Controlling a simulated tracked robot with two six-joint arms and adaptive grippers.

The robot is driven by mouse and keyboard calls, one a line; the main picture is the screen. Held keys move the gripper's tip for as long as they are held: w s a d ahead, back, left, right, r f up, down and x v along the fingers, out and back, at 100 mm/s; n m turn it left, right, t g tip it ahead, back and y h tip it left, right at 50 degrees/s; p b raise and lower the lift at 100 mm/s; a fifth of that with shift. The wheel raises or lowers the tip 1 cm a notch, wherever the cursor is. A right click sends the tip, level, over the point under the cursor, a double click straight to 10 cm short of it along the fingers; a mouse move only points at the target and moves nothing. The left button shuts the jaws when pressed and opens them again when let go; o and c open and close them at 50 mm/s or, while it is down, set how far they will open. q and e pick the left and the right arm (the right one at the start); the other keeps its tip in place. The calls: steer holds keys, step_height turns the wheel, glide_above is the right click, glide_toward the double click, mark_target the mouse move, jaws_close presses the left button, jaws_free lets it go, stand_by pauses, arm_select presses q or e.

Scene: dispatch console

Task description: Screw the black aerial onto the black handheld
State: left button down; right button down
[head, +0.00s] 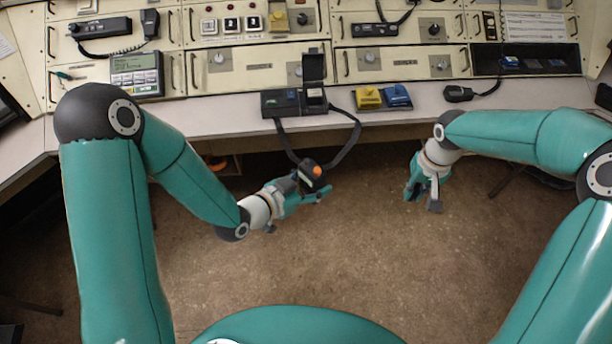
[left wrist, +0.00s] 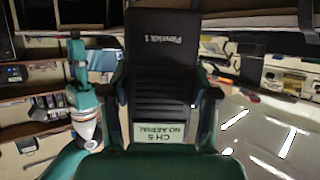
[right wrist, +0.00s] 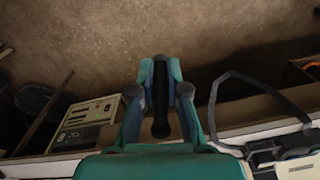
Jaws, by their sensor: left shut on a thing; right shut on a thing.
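The black handheld (head: 310,173) is in my left gripper (head: 313,186), above the floor in front of the desk. An orange spot shows on its end in the head view. In the left wrist view the handheld (left wrist: 162,45) stands between the fingers, with a ribbed face and a pale label reading upside down "CH 5 NO AERIAL". My right gripper (head: 424,197) is at the right, apart from the handheld. In the right wrist view it is shut on the black aerial (right wrist: 160,112), a slim dark rod between the fingers. The aerial is not distinguishable in the head view.
A black charger unit (head: 283,105) sits on the desk edge (head: 230,118), and a black strap or cable (head: 343,150) loops down from it towards the handheld. A yellow device (head: 369,97) and a blue device (head: 397,96) lie beside it. The floor between my grippers is clear.

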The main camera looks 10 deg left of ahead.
steer(key=shift+n, duration=0.4)
step_height(320, 180, up, 4)
steer(key=shift+w+d, duration=0.1)
steer(key=a+r+n, duration=0.2)
steer(key=a+r, duration=0.5)
steer(key=a, duration=0.6)
steer(key=a+r+n, duration=0.3)
steer(key=a+r, duration=0.4)
steer(key=a, duration=0.5)
steer(key=shift+s+a+r+n, duration=0.3)
steer(key=shift+s+a+r, duration=0.05)
steer(key=shift+r, duration=0.05)
